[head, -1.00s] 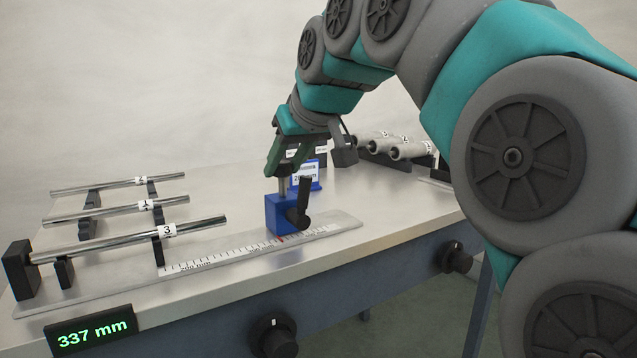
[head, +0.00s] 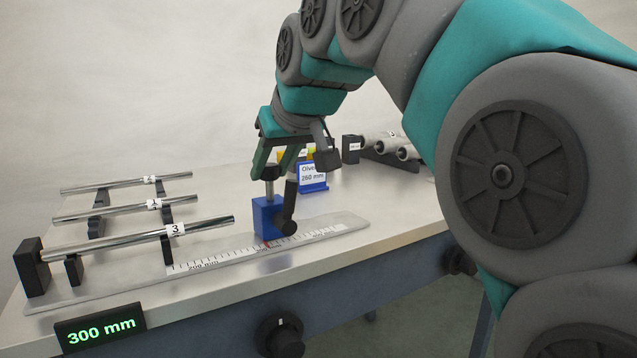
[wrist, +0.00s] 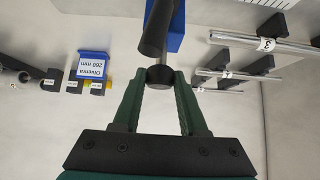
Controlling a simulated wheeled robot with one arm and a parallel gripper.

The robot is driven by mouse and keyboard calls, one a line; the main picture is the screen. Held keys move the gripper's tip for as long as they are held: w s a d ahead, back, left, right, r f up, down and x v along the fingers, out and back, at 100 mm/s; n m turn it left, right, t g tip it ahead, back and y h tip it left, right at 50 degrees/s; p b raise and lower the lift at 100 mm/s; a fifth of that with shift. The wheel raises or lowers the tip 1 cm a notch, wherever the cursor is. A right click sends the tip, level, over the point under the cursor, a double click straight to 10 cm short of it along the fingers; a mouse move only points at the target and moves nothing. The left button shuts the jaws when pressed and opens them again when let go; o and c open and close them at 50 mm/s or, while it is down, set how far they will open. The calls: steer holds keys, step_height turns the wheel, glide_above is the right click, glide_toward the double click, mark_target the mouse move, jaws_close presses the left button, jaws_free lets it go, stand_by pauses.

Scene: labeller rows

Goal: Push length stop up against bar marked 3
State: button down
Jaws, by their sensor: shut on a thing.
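The length stop is a blue block (head: 266,218) with a black lever (head: 290,205), standing on the ruled rail (head: 345,224); it also shows in the wrist view (wrist: 175,42). My gripper (head: 270,172) is shut on the knob on top of the stop; the fingers (wrist: 160,82) close around this black knob in the wrist view. The bar marked 3 (head: 130,240) lies along the rail to the left, its label (wrist: 265,44) visible in the wrist view. A small gap shows between its right end and the block.
A display (head: 100,330) reads 300 mm. Bars marked 1 (head: 125,209) and 2 (head: 125,184) lie behind bar 3. A blue sign (head: 313,178) reading 260 mm stands behind the stop. Grey rollers (head: 390,145) are at the back right. Knobs (head: 280,337) protrude from the table front.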

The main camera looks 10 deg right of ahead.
steer(key=shift+s+a, duration=0.2)
steer(key=shift+a, duration=0.45)
steer(key=shift+s+a, duration=0.25)
steer(key=shift+a, duration=0.4)
steer(key=shift+s+a, duration=0.2)
steer(key=shift+a, duration=0.45)
steer(key=shift+c, duration=1.8)
jaws_free()
